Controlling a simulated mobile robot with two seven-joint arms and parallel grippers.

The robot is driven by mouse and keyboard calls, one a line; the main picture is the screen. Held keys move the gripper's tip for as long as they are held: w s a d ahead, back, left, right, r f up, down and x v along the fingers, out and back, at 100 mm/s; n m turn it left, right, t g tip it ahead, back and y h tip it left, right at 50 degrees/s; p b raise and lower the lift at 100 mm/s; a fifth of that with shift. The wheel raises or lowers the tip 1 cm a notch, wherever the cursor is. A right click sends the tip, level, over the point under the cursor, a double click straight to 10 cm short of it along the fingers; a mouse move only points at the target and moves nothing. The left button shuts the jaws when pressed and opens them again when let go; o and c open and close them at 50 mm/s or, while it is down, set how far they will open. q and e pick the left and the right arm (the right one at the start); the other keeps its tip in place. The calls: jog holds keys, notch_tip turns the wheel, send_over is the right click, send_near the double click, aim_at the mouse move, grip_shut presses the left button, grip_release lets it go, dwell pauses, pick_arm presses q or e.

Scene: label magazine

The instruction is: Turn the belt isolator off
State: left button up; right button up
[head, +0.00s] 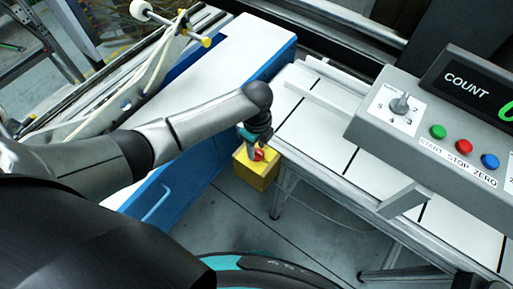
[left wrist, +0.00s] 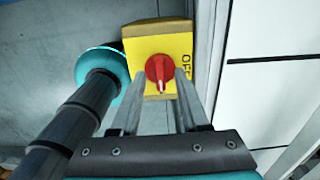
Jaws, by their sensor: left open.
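The belt isolator is a yellow box (head: 256,175) with a red rotary knob (head: 259,155), mounted beside the conveyor frame. In the left wrist view the knob (left wrist: 159,70) has a white mark pointing toward the bottom of the picture. The word OFF (left wrist: 186,68) is printed sideways along the right edge of the yellow face. My left gripper (head: 255,149) is open, with its fingertips (left wrist: 160,76) one on each side of the knob. I cannot tell whether they touch it. My right gripper is not in view.
A grey console (head: 440,120) with a selector dial (head: 400,104), green, red and blue buttons and a COUNT display stands at right. A blue and white cabinet (head: 225,80) lies left of the isolator. The white conveyor bed (head: 330,120) runs beside it. Floor below is open.

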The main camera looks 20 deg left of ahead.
pick_arm(q)
jog(key=shift+f, duration=0.3)
grip_shut()
dwell(0.5)
